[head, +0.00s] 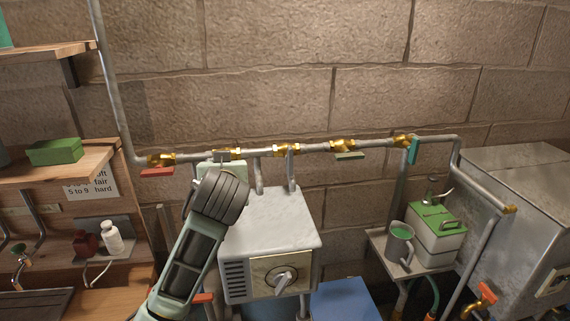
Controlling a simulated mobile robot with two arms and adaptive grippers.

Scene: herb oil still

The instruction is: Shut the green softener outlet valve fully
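Farther right, another brass valve has a teal lever (414,150) that hangs down across the pipe. No label tells which is the softener outlet; the dull green one best fits the colour. My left gripper (222,158) is at the pipe by a brass valve (237,154) well left of the green lever. The wrist hides most of it, so I cannot tell its fingers' state or any contact. My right gripper is out of view.
A red lever (157,172) is at the pipe's left end. A white box with a dial (268,240) stands below the pipe. A mug (400,244) and a green-topped container (438,240) stand at right. The wall before the green lever is clear.

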